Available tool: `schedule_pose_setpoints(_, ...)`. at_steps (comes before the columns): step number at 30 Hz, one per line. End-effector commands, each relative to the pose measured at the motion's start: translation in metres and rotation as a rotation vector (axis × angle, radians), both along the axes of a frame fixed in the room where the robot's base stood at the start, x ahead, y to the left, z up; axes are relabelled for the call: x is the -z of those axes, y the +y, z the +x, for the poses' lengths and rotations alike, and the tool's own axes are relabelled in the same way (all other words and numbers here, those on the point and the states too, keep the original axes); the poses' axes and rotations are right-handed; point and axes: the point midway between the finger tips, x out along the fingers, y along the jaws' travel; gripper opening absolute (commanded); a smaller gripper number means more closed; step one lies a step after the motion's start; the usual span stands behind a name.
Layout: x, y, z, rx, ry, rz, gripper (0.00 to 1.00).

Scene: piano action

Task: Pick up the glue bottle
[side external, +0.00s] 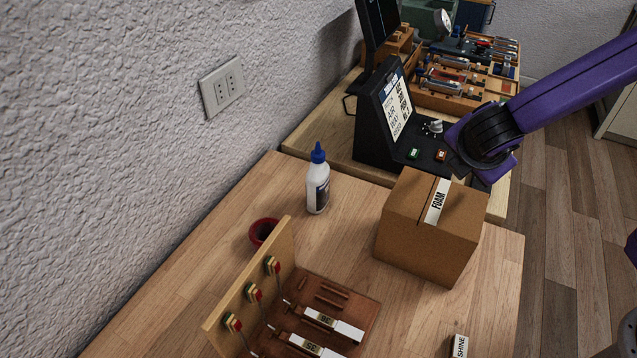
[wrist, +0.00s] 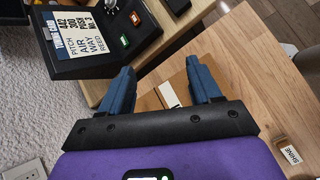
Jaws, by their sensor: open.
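The glue bottle (side external: 317,183) is white with a blue cap and a dark label. It stands upright on the wooden table (side external: 345,215) in the side view, left of the cardboard box. I do not see it in the wrist view. My gripper (wrist: 160,72) is open, with two blue fingers spread apart. In the side view its purple and black body is at the far right side of the box, well to the right of the bottle. Its fingers are not clearly visible there. In the wrist view the box shows between and beyond the fingers.
A black console (side external: 385,130) stands behind. A red round object (side external: 262,231) and a piano action model (side external: 300,310) are in front of the bottle. A SHINE block (side external: 459,346) is near the front edge.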

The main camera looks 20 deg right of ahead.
Motion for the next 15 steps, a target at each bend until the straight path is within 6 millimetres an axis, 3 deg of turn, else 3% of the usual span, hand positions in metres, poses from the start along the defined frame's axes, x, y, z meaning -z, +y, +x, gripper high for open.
schedule_pose_setpoints(1,0.002,0.018,0.019,-0.062,-0.028,-0.079,0.63)
schedule_pose_setpoints(6,0.002,0.075,0.075,-0.257,-0.14,-0.336,0.63)
schedule_pose_setpoints(12,0.007,0.149,0.121,-0.457,-0.276,-0.632,0.63)
schedule_pose_setpoints(15,0.011,0.18,0.133,-0.53,-0.338,-0.747,0.63)
